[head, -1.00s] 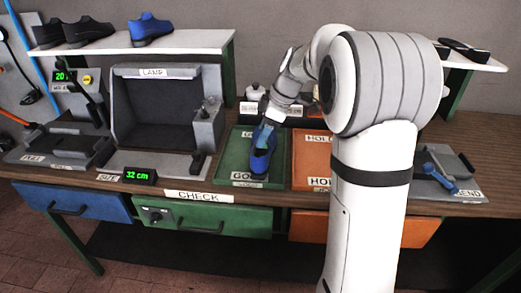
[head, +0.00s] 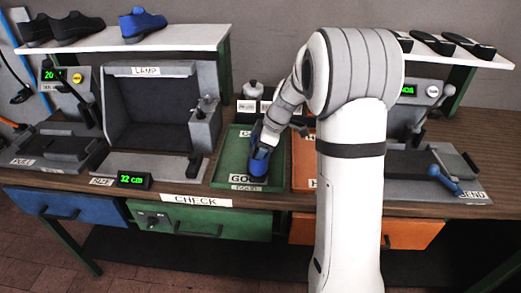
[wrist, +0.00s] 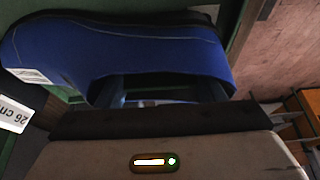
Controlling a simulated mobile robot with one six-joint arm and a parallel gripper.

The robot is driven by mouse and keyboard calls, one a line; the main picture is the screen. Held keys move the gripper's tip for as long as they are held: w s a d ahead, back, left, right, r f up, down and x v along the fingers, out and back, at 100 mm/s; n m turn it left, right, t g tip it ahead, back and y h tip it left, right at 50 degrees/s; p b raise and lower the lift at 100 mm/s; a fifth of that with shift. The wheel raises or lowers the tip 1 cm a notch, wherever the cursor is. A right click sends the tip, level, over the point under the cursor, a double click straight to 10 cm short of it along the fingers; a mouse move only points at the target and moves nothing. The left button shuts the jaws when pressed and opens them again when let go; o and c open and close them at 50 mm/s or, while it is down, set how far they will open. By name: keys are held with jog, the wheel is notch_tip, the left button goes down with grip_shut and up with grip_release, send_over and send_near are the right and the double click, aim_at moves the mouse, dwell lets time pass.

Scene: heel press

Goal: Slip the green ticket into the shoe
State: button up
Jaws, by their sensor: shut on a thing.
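The blue shoe (head: 260,165) stands in the green tray marked GOOD, toe towards me. In the wrist view its blue side (wrist: 140,45) fills the upper left, with the opening facing my gripper. My gripper (head: 266,135) is at the shoe's opening. In the wrist view its fingers (wrist: 165,90) reach into the opening, and their tips are hidden behind the collar. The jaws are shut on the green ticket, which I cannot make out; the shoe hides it.
The green tray (head: 226,165) lies beside an orange tray (head: 302,165). The lamp booth (head: 150,100) stands to the left, and a lever press (head: 425,105) to the right. A shelf (head: 100,40) with shoes runs behind. A white 26 cm label (wrist: 12,115) shows in the wrist view.

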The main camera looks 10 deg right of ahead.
jog(key=shift+f, duration=0.1)
jog(key=shift+f, duration=0.1)
jog(key=o, duration=0.7)
jog(key=shift+c, duration=0.2)
jog(key=shift+r, duration=0.3)
jog(key=v, duration=1.1)
jog(key=s+a+f+m+h, duration=0.1)
jog(key=s+m+h, duration=0.1)
jog(key=s+m, duration=0.5)
jog(key=s+a+f+m+t+h, duration=0.1)
jog(key=s+m, duration=0.6)
jog(key=s, duration=1.3)
jog(key=shift+a+f+h+b, duration=0.35)
jog(key=shift+a+h, duration=0.25)
jog(key=shift+a, duration=0.15)
